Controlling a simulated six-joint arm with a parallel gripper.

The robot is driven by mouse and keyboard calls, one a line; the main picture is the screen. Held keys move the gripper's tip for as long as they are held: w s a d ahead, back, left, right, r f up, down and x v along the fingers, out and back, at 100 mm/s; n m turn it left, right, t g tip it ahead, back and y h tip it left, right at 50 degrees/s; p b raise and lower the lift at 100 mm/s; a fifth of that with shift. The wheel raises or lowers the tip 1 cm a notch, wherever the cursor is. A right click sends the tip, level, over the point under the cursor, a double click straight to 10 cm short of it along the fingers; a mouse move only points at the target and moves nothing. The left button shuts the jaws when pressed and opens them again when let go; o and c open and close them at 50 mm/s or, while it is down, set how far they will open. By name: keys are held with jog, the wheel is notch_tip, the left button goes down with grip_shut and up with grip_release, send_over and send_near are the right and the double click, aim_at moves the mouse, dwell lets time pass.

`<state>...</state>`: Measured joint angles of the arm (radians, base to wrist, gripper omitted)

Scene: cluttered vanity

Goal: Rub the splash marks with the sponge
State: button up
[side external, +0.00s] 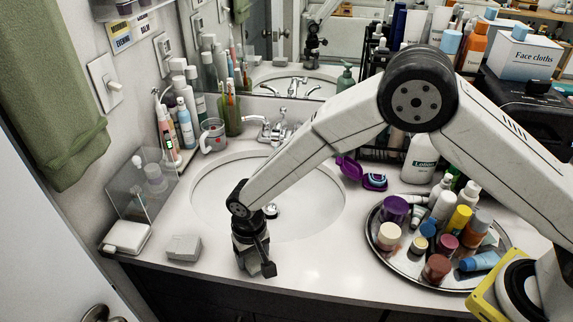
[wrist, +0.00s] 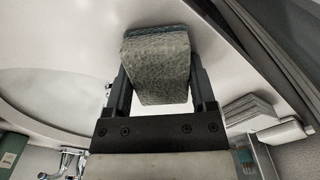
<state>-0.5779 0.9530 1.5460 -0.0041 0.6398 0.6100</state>
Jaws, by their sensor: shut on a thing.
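My gripper (side external: 256,262) points down at the front rim of the counter, just in front of the sink basin (side external: 232,205). In the wrist view its two dark fingers (wrist: 158,82) are shut on a grey-green, rough-textured sponge (wrist: 160,62), one finger on each side. The sponge is hard to make out in the side view, where the gripper hides it. I cannot tell whether it touches the white counter (side external: 330,262). I cannot make out splash marks in either view; the spot under the sponge is hidden.
A grey layered block (side external: 184,247) and a white box (side external: 127,236) lie left of my gripper. A round tray (side external: 400,272) crowded with bottles and jars stands to the right. The faucet (side external: 277,130) is behind the basin. Counter between gripper and tray is clear.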

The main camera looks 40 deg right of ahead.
aim_at(271, 258)
jog(key=shift+s+d+f, duration=0.15)
jog(key=shift+s+d, duration=0.1)
jog(key=shift+d, duration=0.1)
jog(key=shift+s+d, duration=0.1)
jog(key=shift+s, duration=0.05)
jog(key=shift+s+d, duration=0.45)
jog(key=shift+s, duration=0.05)
jog(key=shift+s+d, duration=0.1)
jog(key=shift+s+d, duration=0.45)
jog(key=shift+w+a, duration=0.1)
jog(key=shift+w+a, duration=0.55)
